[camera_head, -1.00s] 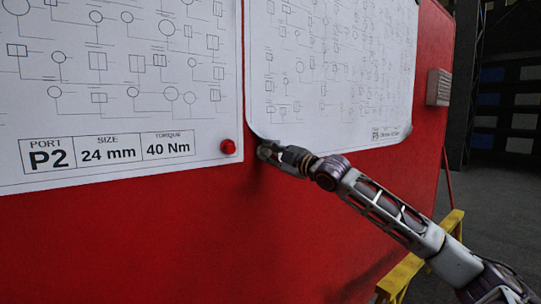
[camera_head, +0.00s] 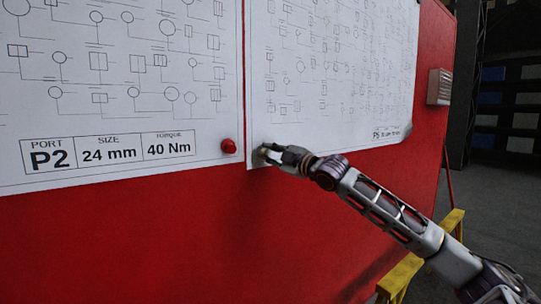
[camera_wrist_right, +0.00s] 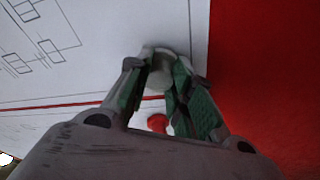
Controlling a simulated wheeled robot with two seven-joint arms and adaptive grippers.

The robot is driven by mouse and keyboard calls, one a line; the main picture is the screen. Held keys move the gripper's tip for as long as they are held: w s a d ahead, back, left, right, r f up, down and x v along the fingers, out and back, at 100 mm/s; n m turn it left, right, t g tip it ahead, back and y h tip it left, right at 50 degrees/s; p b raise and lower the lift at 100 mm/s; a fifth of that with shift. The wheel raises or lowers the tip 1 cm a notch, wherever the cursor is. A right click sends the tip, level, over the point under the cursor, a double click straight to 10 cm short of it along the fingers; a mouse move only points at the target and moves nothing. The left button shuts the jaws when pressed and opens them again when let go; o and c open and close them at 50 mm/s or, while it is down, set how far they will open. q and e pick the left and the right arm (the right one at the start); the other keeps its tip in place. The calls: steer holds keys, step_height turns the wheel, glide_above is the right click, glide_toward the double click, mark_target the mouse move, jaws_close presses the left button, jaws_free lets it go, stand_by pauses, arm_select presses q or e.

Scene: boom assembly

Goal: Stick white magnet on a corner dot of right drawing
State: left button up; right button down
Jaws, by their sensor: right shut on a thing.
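The right drawing (camera_head: 340,75) hangs on the red panel (camera_head: 180,235), and its lower left corner now lies flat. My right gripper (camera_head: 268,153) is at that corner, its arm coming in from the lower right. In the right wrist view its fingers (camera_wrist_right: 162,80) are shut on a round white magnet (camera_wrist_right: 160,70), which appears against the right drawing's paper near its edge. The fingers hide part of the magnet and any corner dot under it. I cannot tell whether the magnet is fully seated. My left gripper is not in view.
The left drawing (camera_head: 120,85) carries a red magnet (camera_head: 228,146) at its lower right corner, close to my right gripper; it also shows in the wrist view (camera_wrist_right: 157,122). The right drawing's lower right corner (camera_head: 407,130) looks curled. A yellow frame (camera_head: 400,275) stands at lower right.

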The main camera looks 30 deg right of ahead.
steer(key=c, duration=1.2)
jaws_free()
steer(key=shift+s+d, duration=0.2)
steer(key=shift+s, duration=0.1)
steer(key=shift+s+d+f, duration=0.1)
steer(key=shift+s, duration=0.75)
steer(key=shift+s, duration=0.1)
steer(key=shift+v, duration=1.3)
steer(key=shift+v, duration=1.15)
